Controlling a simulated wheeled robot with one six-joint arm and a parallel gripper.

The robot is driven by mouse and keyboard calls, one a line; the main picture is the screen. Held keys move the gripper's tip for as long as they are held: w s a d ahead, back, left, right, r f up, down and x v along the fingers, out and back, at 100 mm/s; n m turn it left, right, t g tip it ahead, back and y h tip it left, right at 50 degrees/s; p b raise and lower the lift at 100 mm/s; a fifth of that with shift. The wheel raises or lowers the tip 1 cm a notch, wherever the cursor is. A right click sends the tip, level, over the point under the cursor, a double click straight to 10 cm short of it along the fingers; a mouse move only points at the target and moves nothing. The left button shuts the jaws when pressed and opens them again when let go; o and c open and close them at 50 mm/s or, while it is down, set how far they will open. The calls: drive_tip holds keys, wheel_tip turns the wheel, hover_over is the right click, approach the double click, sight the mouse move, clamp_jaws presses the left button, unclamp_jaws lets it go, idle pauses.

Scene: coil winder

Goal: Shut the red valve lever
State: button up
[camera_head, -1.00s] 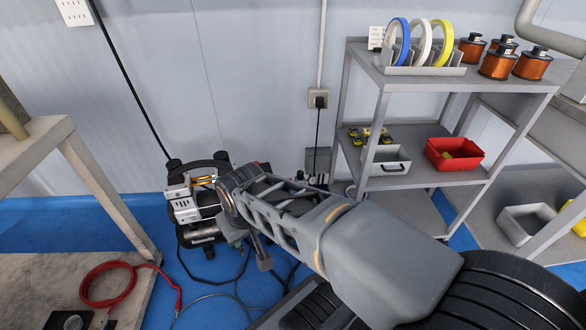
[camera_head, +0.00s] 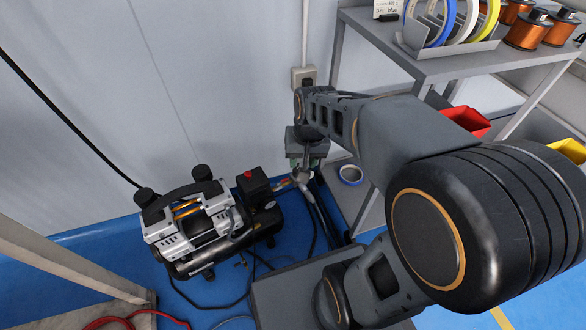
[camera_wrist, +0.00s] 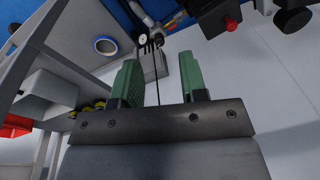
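A small red-orange piece (camera_head: 284,184), which looks like the valve lever, shows on the fittings just right of the compressor (camera_head: 203,228). It is partly hidden by my arm's end, and its angle is too small to tell. In the wrist view a small reddish bit (camera_wrist: 172,24) shows beside a round gauge (camera_wrist: 143,39), beyond my fingers. My gripper (camera_wrist: 161,72) is open and empty, its two green fingers wide apart. In the head view my gripper (camera_head: 307,163) points down near the wall, close above the fittings. I see no contact with the lever.
The compressor's black box carries a red knob (camera_head: 248,175). A shelf cart (camera_head: 440,68) with tape rolls and copper spools stands at the right. A blue roll (camera_head: 351,174) lies on its low shelf. A wall outlet (camera_head: 303,77) and cord are behind my gripper. Hoses cross the blue floor.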

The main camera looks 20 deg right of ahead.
drive_tip(key=w+d+f+m+g+y+p, duration=0.1)
drive_tip(key=w+d+f+m+y+p, duration=0.15)
drive_tip(key=w+f+m, duration=0.5)
drive_tip(key=w+d+f+m+g+y+p, duration=0.1)
drive_tip(key=w+d+f+m+g+p, duration=0.2)
drive_tip(key=w, duration=0.7)
drive_tip(key=b, duration=0.4)
approach(282, 181)
drive_tip(key=shift+t, duration=0.4)
drive_tip(key=x, duration=0.3)
drive_tip(key=d+x, duration=0.1)
drive_tip(key=x, duration=0.2)
drive_tip(key=shift+s+f, duration=0.1)
drive_tip(key=shift+f, duration=0.15)
drive_tip(key=shift+b+x, duration=0.35)
drive_tip(key=shift+x, duration=0.45)
